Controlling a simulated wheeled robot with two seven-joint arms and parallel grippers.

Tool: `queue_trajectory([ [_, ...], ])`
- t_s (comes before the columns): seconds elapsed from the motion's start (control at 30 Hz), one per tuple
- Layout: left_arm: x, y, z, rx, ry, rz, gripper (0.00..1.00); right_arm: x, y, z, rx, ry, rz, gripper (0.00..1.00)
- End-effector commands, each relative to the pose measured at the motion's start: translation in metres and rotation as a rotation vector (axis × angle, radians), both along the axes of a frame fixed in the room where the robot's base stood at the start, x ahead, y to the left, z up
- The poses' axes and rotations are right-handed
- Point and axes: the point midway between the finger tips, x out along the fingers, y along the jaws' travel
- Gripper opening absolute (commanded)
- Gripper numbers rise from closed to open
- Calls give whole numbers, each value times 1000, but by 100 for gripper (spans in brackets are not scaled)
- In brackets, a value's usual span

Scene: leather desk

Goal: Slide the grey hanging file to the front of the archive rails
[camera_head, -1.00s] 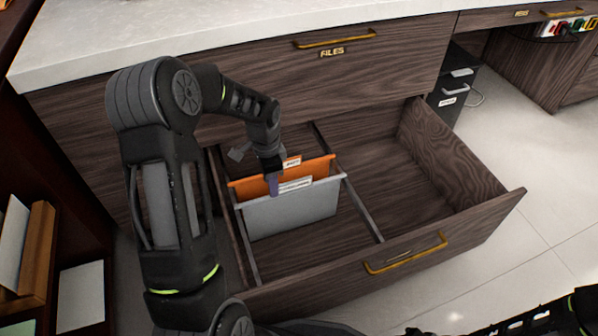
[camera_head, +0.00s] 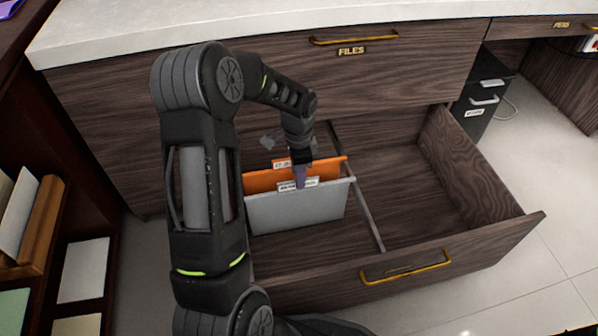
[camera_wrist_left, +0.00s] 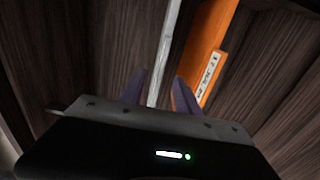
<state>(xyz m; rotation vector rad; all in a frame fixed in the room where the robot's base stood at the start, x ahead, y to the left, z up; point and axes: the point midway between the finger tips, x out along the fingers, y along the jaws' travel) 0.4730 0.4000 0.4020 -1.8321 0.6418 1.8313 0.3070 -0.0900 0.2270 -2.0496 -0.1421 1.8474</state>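The grey hanging file (camera_head: 298,210) hangs across the rails (camera_head: 360,210) in the open drawer, in front of an orange file (camera_head: 262,181). Its white tab is partly hidden by my left fingers. My left gripper (camera_head: 300,178) points down at the grey file's top edge, near its middle. In the left wrist view, the two purple fingers (camera_wrist_left: 160,92) stand apart, with the grey file's edge (camera_wrist_left: 166,45) between them, closer to the left finger. The orange file (camera_wrist_left: 208,50) is to the right. My right gripper is not in view.
The drawer's front panel (camera_head: 460,255) has a brass handle (camera_head: 405,268). Bare drawer floor lies in front of the grey file and to its right. A white counter (camera_head: 250,25) is above. Shelves with papers (camera_head: 30,220) stand at the left. My left arm hides the drawer's left side.

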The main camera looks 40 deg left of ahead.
Motion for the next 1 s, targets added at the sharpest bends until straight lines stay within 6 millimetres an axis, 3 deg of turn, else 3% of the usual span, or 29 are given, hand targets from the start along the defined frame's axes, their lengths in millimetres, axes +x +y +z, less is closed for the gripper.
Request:
queue_trajectory([
  [0.5, 0, 0, -69, -1, 1, 0, 38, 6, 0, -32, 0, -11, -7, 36],
  [0.87, 0, 0, -74, 0, 0, 0, 38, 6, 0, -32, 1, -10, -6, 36],
  [1.0, 0, 0, -74, -1, 1, 0, 29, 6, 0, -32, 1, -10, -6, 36],
])
